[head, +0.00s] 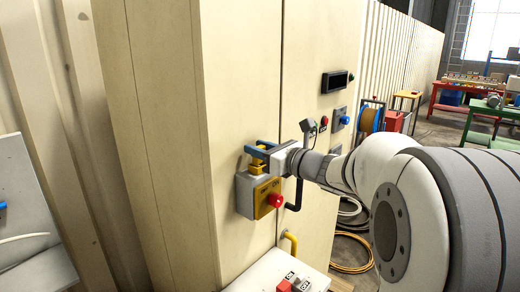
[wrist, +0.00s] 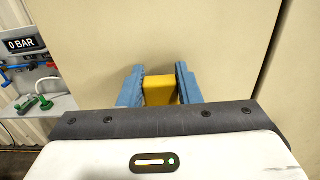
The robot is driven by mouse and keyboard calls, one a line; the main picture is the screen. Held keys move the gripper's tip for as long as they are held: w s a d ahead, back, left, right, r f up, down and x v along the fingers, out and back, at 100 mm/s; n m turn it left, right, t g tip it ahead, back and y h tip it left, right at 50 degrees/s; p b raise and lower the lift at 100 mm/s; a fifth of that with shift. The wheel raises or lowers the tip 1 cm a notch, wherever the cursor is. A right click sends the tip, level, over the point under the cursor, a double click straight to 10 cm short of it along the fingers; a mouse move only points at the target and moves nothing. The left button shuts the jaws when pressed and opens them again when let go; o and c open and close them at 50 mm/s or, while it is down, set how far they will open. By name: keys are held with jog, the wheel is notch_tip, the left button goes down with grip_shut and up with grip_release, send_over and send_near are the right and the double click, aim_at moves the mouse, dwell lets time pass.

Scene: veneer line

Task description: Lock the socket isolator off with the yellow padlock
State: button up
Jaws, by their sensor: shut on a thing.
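My gripper (head: 254,147) has blue fingers and is shut on the yellow padlock (head: 257,167). In the wrist view the padlock (wrist: 160,92) is a plain yellow block between the two blue fingers (wrist: 160,72). The socket isolator (head: 246,197) is a grey box on the cream cabinet, with a yellow plate and a red knob (head: 276,200). The padlock is at the isolator's top edge, just below my fingers. I cannot tell whether it touches the isolator or is through any hole. Its shackle is not clearly visible. The isolator is not visible in the wrist view.
The cream cabinet (head: 170,130) fills the space behind my gripper. A black handle (head: 294,196) is right of the isolator, and a yellow bent bar (head: 290,242) is below. A white panel (head: 275,273) with a red block stands in front.

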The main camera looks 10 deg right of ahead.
jog(key=shift+f, duration=0.2)
jog(key=o, duration=1.2)
jog(key=b+v, duration=0.1)
jog(key=v, duration=0.6)
jog(key=shift+s+d+b, duration=0.25)
jog(key=shift+s+b, duration=0.05)
jog(key=shift+b, duration=0.1)
